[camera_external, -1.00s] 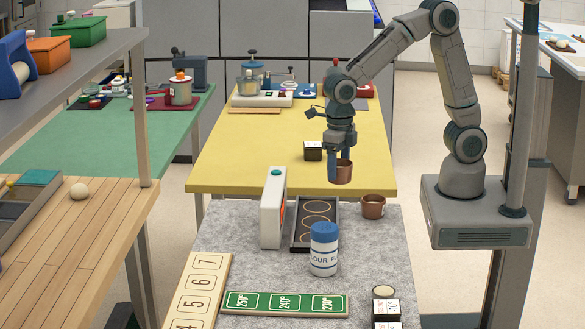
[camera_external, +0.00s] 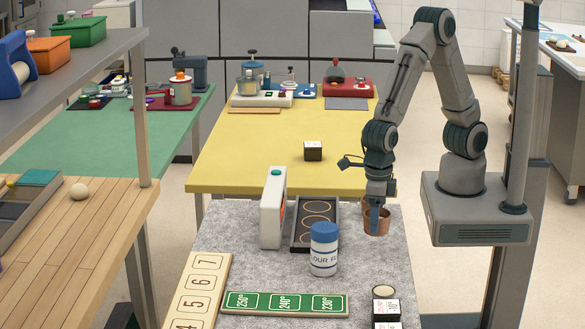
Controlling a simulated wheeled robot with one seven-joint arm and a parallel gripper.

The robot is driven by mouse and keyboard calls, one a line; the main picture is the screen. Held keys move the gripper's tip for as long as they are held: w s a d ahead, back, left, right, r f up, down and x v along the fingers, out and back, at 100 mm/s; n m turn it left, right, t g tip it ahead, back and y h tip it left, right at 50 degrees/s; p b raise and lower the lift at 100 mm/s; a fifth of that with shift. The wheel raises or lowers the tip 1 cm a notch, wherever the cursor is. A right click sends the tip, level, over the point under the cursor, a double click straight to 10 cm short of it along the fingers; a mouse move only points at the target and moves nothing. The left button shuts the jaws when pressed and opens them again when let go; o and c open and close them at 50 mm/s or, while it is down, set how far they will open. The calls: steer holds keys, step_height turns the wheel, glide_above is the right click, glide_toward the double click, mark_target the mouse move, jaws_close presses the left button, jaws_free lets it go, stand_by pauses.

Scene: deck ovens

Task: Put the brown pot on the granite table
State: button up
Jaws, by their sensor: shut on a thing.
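My gripper (camera_external: 377,220) points down over the right side of the grey granite table (camera_external: 220,225). It is shut on a brown pot (camera_external: 383,223), with a finger in front of the pot. The pot looks upright, or nearly so, near the table's right edge. I cannot tell whether its bottom touches the granite. A second brown pot stood at this spot a second ago. It is now hidden or merged with the held pot in this view, so I cannot tell the two apart.
A flour canister (camera_external: 324,250), a dark tray with rings (camera_external: 314,232) and an upright white box (camera_external: 273,208) stand left of my gripper. Small labelled boxes (camera_external: 386,308) and a green number board (camera_external: 285,303) lie nearer. The yellow table (camera_external: 260,160) lies behind.

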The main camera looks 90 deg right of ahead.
steer(key=shift+s+a+f, duration=0.1)
steer(key=shift+a+f, duration=0.35)
steer(key=shift+f, duration=1.85)
steer(key=shift+f, duration=0.2)
steer(key=o, duration=1.1)
steer(key=shift+r, duration=0.15)
step_height(320, 180, up, 12)
steer(key=shift+r, duration=0.1)
